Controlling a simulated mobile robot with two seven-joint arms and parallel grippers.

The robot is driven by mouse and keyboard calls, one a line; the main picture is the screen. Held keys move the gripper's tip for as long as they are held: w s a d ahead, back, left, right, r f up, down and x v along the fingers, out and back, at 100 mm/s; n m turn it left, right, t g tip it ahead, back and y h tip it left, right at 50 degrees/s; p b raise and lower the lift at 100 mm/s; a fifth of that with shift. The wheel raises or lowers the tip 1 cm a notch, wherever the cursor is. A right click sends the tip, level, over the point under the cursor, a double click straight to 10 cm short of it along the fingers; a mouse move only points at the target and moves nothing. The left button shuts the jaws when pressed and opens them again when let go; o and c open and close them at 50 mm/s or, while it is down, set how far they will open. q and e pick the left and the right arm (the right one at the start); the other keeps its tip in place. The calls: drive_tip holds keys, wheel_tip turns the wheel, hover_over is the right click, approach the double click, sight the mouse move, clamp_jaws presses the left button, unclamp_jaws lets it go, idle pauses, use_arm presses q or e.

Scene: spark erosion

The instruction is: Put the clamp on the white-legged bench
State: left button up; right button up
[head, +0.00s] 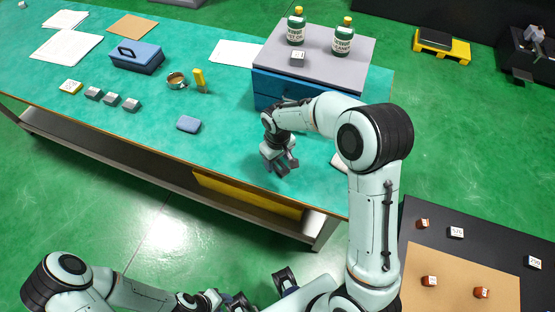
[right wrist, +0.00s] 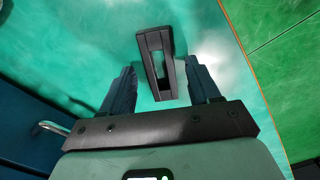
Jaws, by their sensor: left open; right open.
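A black, slotted frame-like part, which looks like the clamp (right wrist: 153,42), lies on the teal bench top in the right wrist view. My right gripper (right wrist: 162,82) is open, with one finger on each side of the clamp's near end and visible gaps to both. In the head view my right gripper (head: 280,163) points down low over the teal bench (head: 240,118) near its front edge, and I cannot make out the clamp there. My left gripper (head: 262,294) is open and empty at the bottom of the head view, away from the bench. No white bench legs are clearly visible.
A blue drawer cabinet (head: 272,86) carrying two green bottles stands behind my right gripper. A blue sponge-like block (head: 188,124), a tape roll (head: 177,80), small grey blocks and a blue toolbox (head: 136,57) lie left.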

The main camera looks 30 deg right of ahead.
wheel_tip(320, 180, up, 11)
drive_tip(key=p, duration=0.1)
drive_tip(key=shift+r, duration=0.2)
idle(0.5)
